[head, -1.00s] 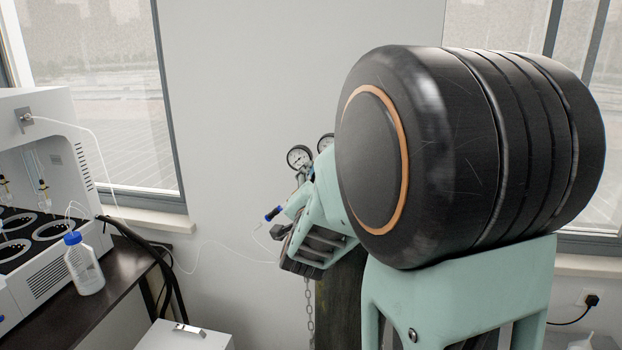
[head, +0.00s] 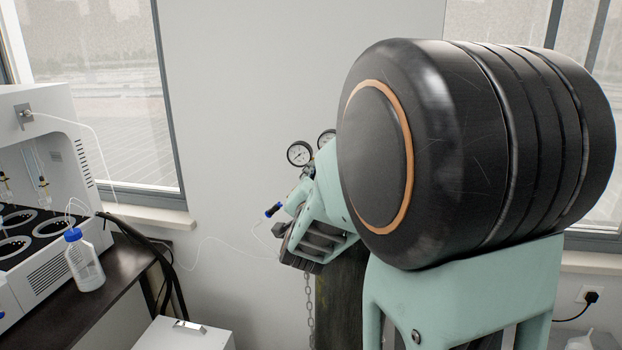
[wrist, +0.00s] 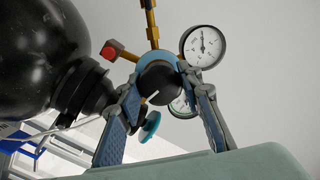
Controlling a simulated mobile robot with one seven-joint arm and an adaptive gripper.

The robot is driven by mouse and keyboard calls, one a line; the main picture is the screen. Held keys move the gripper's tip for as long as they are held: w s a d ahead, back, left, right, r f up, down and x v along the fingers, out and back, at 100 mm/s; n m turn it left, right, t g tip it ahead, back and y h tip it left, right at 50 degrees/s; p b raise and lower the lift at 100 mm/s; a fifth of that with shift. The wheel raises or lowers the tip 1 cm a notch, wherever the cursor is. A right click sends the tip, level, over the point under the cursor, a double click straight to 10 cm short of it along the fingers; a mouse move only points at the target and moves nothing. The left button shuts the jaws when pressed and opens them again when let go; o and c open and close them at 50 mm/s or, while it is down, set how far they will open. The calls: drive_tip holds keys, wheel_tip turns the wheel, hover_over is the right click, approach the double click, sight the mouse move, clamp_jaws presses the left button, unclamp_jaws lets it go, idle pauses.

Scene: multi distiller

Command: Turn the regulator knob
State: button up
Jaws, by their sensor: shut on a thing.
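The regulator knob (wrist: 160,82) is a black round cap with a white mark, on a blue ring in the wrist view. My gripper (wrist: 162,92) has one finger on each side of the knob and is shut on it. A round pressure gauge (wrist: 202,46) sits to its right, and a second gauge (wrist: 182,106) is partly hidden below. In the head view two gauges show, one clear (head: 299,153) and one partly covered (head: 325,139). My arm hides the knob and fingertips there.
A large black cylinder (wrist: 36,58) stands beside the regulator in the wrist view. A chain (head: 309,310) hangs at the cylinder in the head view. At the left are a white instrument (head: 45,278), a bottle with a blue cap (head: 85,268) and a dark table (head: 112,290).

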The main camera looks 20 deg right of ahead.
drive_tip(key=n, duration=0.4)
drive_tip(key=shift+r+n, duration=0.1)
drive_tip(key=shift+n, duration=0.3)
drive_tip(key=n+g+p, duration=0.1)
drive_tip(key=n, duration=0.3)
drive_tip(key=shift+r, duration=0.1)
drive_tip(key=n+p, duration=0.2)
drive_tip(key=n, duration=0.2)
drive_tip(key=shift+g+p, duration=0.3)
drive_tip(key=n+h, duration=0.1)
drive_tip(key=n, duration=0.4)
drive_tip(key=o, duration=1.2)
